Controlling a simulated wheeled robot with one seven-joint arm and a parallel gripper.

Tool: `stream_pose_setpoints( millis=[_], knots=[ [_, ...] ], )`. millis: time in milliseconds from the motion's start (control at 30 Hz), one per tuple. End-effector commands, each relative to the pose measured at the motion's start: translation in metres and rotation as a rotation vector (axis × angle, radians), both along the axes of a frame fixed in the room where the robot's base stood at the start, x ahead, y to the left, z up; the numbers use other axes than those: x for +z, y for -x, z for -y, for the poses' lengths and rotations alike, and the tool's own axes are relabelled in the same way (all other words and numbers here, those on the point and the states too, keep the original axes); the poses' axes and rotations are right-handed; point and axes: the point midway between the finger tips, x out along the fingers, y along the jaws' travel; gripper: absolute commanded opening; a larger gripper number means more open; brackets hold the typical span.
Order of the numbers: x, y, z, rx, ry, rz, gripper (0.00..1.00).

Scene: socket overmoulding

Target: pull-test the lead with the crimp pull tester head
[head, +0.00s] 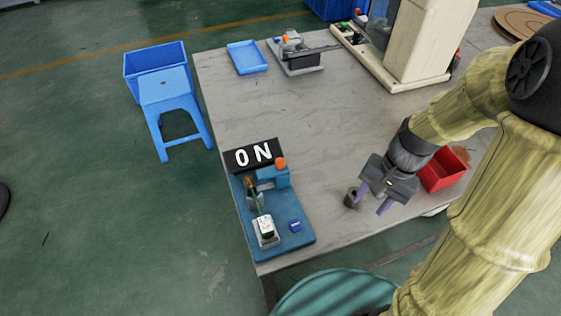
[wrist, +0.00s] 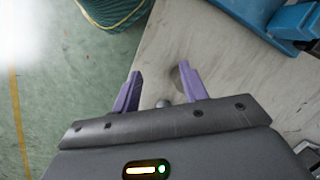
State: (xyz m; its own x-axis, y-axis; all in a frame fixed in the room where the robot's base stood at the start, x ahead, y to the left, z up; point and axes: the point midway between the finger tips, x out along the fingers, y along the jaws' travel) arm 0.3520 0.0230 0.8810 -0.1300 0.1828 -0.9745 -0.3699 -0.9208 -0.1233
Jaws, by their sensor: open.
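My gripper (head: 373,202) is open above the table's front part, right of the blue test fixture (head: 292,243). Its two purple fingers are apart in the wrist view (wrist: 160,75). A small dark grey cylindrical piece (head: 352,199) stands beside one finger, perhaps the tester head; I cannot tell whether they touch. In the wrist view a grey rounded piece (wrist: 175,76) shows partly behind the right finger. On the fixture, a green lead (head: 257,202) runs from a clamp to a white block (head: 266,228). The fixture has an orange knob (head: 281,162) and a black "ON" sign (head: 253,155).
A small blue block (head: 295,225) sits on the fixture's base. A red bin (head: 442,172) stands behind my gripper. A blue tray (head: 247,57), a grey device (head: 297,54) and a cream machine (head: 418,45) are at the back. The table's middle (head: 300,115) is clear.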

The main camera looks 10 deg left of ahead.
Motion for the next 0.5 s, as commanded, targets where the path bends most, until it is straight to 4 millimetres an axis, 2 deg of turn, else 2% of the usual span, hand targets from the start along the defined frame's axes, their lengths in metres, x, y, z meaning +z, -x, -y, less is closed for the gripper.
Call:
stream_pose_setpoints(
  millis=[33, 200, 367, 500],
  knots=[
    [-0.01, -0.004, -0.005, -0.071, -0.051, -0.084, 0.43],
    [-0.023, -0.02, -0.033, -0.297, -0.255, -0.362, 0.43],
    [-0.024, -0.047, -0.057, -0.474, -0.486, -0.618, 0.43],
    [-0.018, -0.079, -0.066, -0.592, -0.71, -0.826, 0.43]
  ],
)
